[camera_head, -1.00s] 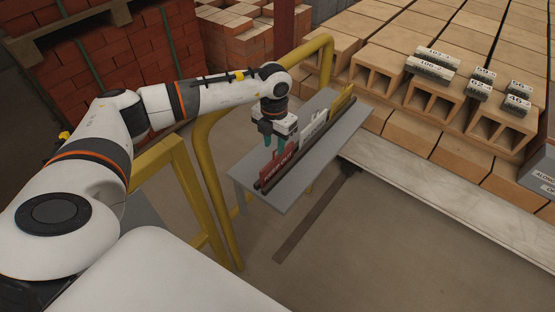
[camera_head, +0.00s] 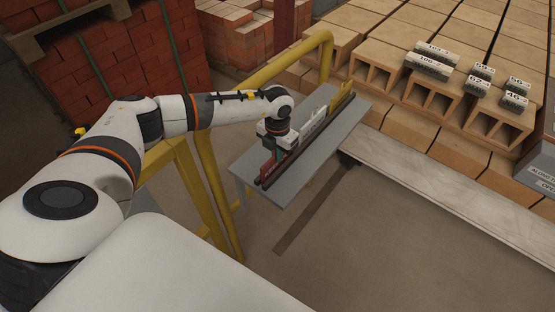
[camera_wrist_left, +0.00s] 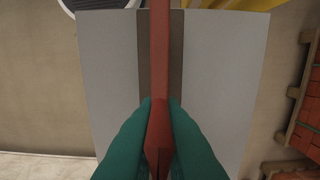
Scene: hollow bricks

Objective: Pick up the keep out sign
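The red keep out sign (camera_head: 271,173) stands upright in the dark slotted rail on a grey shelf (camera_head: 321,171), at the near end of a row of signs. My left gripper (camera_head: 272,149) is down over its top edge and hides most of its lettering. In the left wrist view the red sign (camera_wrist_left: 160,60) runs edge-on between the two teal fingers (camera_wrist_left: 160,110). Both fingers lie against its sides, so the gripper looks shut on it. The sign is still in the rail. My right gripper is not in view.
A white sign (camera_head: 312,128) and a yellow sign (camera_head: 341,100) stand farther along the same rail. A yellow tube railing (camera_head: 207,165) runs beside the shelf. Stacked hollow bricks with number blocks (camera_head: 429,66) are at the right. Floor before the shelf is clear.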

